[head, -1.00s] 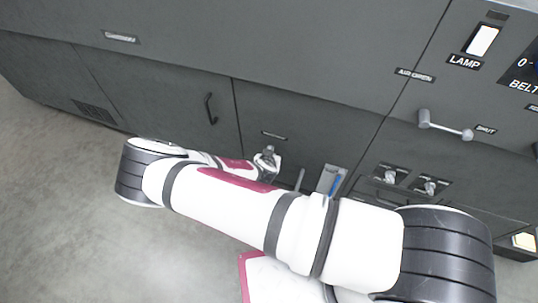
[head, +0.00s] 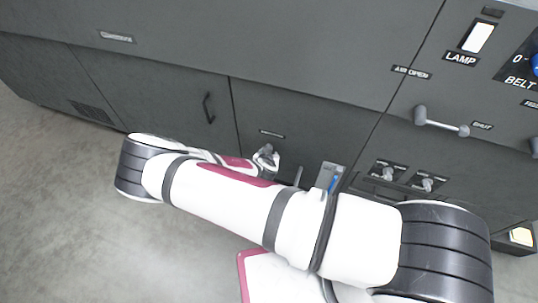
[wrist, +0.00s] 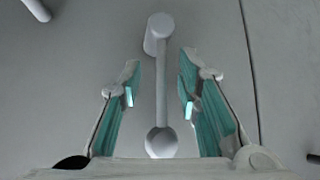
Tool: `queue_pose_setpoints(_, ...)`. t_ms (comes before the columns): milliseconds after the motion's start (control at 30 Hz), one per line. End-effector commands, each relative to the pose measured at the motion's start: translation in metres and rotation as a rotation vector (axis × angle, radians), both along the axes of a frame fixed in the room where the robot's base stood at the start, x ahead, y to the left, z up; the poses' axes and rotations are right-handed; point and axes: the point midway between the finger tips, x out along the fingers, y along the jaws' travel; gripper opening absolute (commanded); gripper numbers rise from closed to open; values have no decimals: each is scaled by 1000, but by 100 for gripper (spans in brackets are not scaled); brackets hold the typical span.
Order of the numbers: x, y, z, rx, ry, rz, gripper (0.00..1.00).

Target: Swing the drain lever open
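In the wrist view a grey lever (wrist: 160,95) with a round knob at its lower end and a thicker pivot at its top stands out from a grey panel. My gripper (wrist: 158,88) is open, with one teal-padded finger on each side of the lever's bar; a gap shows on both sides. No label is readable there, so I cannot confirm it is the drain lever. In the head view my gripper (head: 266,157) is low by the cabinet front, partly hidden behind my arm; the lever between the fingers cannot be made out.
Another lever (head: 441,122) sits at the right, between labels reading "AIR OPEN" and "SHUT". Two small valve knobs (head: 423,184) are below it. A black door handle (head: 208,108) is left of my gripper. Open floor (head: 60,220) lies at the left.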

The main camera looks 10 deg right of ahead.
Motion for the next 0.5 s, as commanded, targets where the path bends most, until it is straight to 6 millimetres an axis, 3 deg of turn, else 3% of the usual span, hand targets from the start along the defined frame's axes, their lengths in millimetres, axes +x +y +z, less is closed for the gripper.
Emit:
queue_pose_setpoints(167, -12, 5, 14, 3, -1, 0, 31)
queue_pose_setpoints(500, -59, 20, 61, 2, 0, -1, 31)
